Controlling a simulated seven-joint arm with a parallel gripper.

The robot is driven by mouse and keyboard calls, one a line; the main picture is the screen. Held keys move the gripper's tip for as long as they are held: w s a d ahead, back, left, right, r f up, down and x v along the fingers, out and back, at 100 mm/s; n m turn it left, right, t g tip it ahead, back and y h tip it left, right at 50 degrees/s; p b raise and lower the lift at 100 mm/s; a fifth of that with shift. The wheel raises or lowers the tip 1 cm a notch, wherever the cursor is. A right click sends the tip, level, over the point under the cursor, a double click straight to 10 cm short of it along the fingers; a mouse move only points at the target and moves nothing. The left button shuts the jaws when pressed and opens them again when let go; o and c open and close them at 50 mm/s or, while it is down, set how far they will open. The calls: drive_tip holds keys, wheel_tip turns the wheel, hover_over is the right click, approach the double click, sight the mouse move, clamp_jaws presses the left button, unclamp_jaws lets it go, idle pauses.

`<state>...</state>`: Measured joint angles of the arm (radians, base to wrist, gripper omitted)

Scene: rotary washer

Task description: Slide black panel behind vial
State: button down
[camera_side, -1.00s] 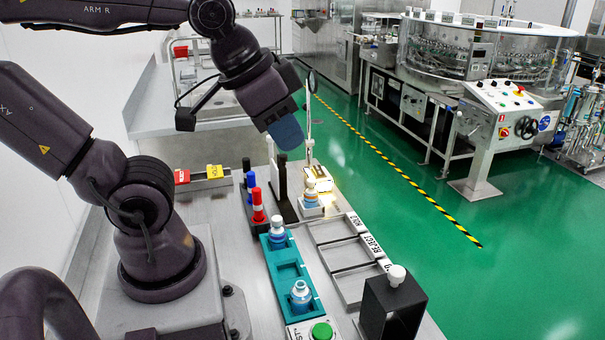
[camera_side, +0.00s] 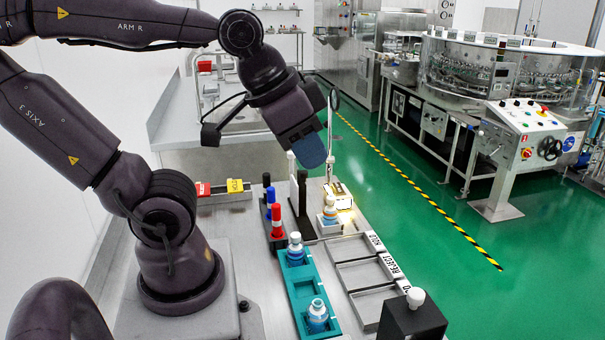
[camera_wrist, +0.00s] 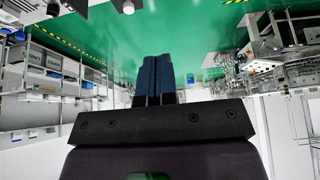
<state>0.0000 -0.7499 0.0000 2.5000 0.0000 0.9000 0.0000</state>
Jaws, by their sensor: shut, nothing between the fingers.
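The black panel (camera_side: 303,205) stands upright on a dark base in the side view. A vial with a blue band (camera_side: 330,212) sits on a small white stand to the right of the panel, under a warm light. My gripper (camera_side: 311,152) has blue fingers and hangs just above the panel's top, apart from it as far as I can tell. In the wrist view its two blue fingers (camera_wrist: 157,80) are together with nothing between them. The panel and vial cannot be made out in the wrist view.
A teal rack (camera_side: 301,283) holds two vials. A thin post with a round lens (camera_side: 331,130) rises close behind my gripper. Labelled trays (camera_side: 358,262) and a black box (camera_side: 412,318) lie to the right.

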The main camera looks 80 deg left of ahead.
drive_tip(key=c, duration=1.6)
unclamp_jaws()
drive_tip(key=o, duration=0.4)
drive_tip(key=shift+a+f, duration=0.2)
drive_tip(key=shift+a, duration=0.15)
drive_tip(key=shift+c, duration=0.2)
drive_tip(key=o, duration=0.3)
drive_tip(key=shift+w+a+f+n+g, duration=0.3)
drive_tip(key=shift+a+f+n+g, duration=0.25)
drive_tip(key=shift+a+n, duration=0.1)
drive_tip(key=n+g, duration=0.5)
drive_tip(key=n, duration=0.3)
hover_over(304, 171)
wheel_tip(304, 171, down, 9)
drive_tip(key=shift+t, duration=0.25)
wheel_tip(304, 171, down, 12)
drive_tip(key=shift+s+d+f, duration=0.1)
